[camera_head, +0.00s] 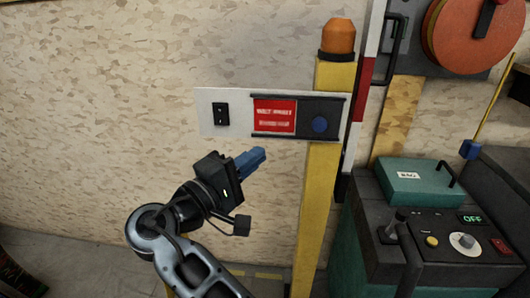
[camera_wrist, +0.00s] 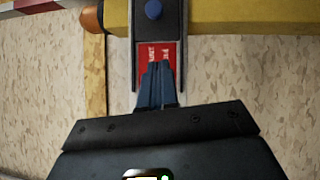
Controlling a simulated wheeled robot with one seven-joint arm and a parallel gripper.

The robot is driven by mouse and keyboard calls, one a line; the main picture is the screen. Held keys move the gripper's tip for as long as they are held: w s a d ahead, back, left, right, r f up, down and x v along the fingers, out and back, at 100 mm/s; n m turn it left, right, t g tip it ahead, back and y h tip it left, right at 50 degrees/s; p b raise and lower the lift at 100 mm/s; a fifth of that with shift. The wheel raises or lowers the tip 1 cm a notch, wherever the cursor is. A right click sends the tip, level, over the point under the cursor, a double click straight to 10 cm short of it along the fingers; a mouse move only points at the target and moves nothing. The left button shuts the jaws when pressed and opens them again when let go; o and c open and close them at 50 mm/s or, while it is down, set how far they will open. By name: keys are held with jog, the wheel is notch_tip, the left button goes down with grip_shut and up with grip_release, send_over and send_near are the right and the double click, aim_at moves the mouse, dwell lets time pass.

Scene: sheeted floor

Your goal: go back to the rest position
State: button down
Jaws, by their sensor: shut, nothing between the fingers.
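My gripper (camera_head: 262,154) is shut and empty, its blue fingers pressed together. In the head view it is raised in front of the chipboard wall, below a panel (camera_head: 214,132). The panel has a black rocker switch (camera_head: 222,114), a red label (camera_head: 274,115) and a dark plate with a round blue button (camera_head: 320,124). In the wrist view the closed fingers (camera_wrist: 157,84) point toward the red label (camera_wrist: 143,52), with the blue button (camera_wrist: 153,9) beyond them. The fingers look apart from the panel in the head view.
A yellow post (camera_head: 316,205) with an orange lamp (camera_head: 338,38) stands right of my gripper. A dark machine (camera_head: 460,262) with a teal lid (camera_head: 412,180), knobs and an "OFF" display is at the lower right. An orange reel (camera_head: 470,38) hangs above it. The wall area at left is clear.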

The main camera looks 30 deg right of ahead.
jog(key=shift+s+a, duration=0.1)
jog(key=shift+a, duration=0.2)
jog(key=s+d+f+n+t+y, duration=0.25)
jog(key=s+f+y, duration=0.3)
jog(key=f, duration=0.65)
jog(key=s+d+f+n+t+y, duration=0.25)
jog(key=s+f+y, duration=0.3)
jog(key=f, duration=0.55)
jog(key=s+a+f+m+y, duration=0.1)
jog(key=s+f+y, duration=0.1)
jog(key=s, duration=0.4)
jog(key=s+a+f+y, duration=0.2)
jog(key=s, duration=0.4)
jog(key=s+a+r+m+t+y, duration=0.1)
jog(key=s+r+m+t+y, duration=0.2)
jog(key=s+r+m, duration=0.6)
jog(key=s+r, duration=0.7)
jog(key=s, duration=0.2)
jog(key=shift+t, duration=0.4)
